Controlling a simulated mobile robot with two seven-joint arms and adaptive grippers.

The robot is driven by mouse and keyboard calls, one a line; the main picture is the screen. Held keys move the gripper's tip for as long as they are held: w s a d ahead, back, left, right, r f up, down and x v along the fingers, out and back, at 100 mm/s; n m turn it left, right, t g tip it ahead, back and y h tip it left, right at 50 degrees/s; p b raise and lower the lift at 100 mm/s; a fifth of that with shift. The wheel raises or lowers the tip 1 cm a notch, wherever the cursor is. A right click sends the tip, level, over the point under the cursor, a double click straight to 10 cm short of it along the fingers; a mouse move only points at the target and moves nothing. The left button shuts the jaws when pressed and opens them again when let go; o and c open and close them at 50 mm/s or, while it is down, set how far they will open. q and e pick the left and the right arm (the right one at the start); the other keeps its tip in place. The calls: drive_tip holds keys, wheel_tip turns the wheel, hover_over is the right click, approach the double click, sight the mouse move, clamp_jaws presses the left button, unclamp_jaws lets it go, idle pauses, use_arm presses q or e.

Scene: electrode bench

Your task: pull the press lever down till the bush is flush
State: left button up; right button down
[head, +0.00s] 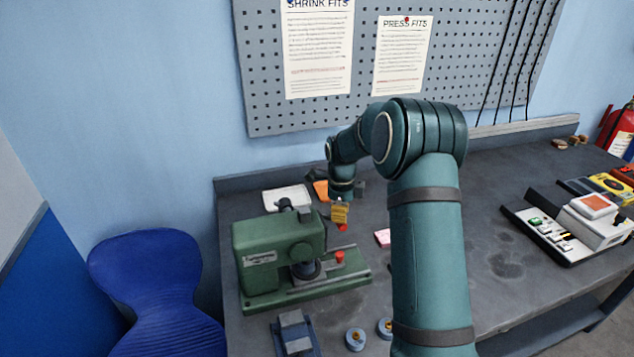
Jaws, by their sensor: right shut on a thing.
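The green press (280,250) stands on the left part of the grey bench. My right gripper (341,216), with yellow fingers, is shut above the press's right end. A red knob (343,228) shows at its fingertips; it looks like the end of the press lever, whose arm I cannot make out. A second red piece (340,257) sits lower on the press. My left gripper is out of view.
A white tray (287,198) lies behind the press. A blue fixture (295,335) and small round blue pieces (355,340) are in front. A pink block (382,237) lies right of the press. Instruments (575,222) stand far right; the bench between is mostly clear.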

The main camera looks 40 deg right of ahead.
drive_tip(key=shift+d+r, duration=0.2)
drive_tip(key=shift+r, duration=0.2)
drive_tip(key=shift+s+d, duration=0.1)
drive_tip(key=shift+s, duration=0.05)
drive_tip(key=shift+d+r, duration=0.1)
drive_tip(key=shift+s+d+r+p, duration=0.1)
drive_tip(key=shift+d+r+p, duration=0.15)
drive_tip(key=shift+r+p, duration=0.5)
drive_tip(key=shift+s+d+r+p, duration=0.1)
drive_tip(key=shift+d+r+p, duration=0.15)
drive_tip(key=shift+r+p, duration=0.45)
drive_tip(key=shift+s+d+r+p, duration=0.1)
drive_tip(key=shift+d+r+p, duration=0.15)
drive_tip(key=shift+r+p, duration=0.5)
drive_tip(key=shift+r, duration=0.15)
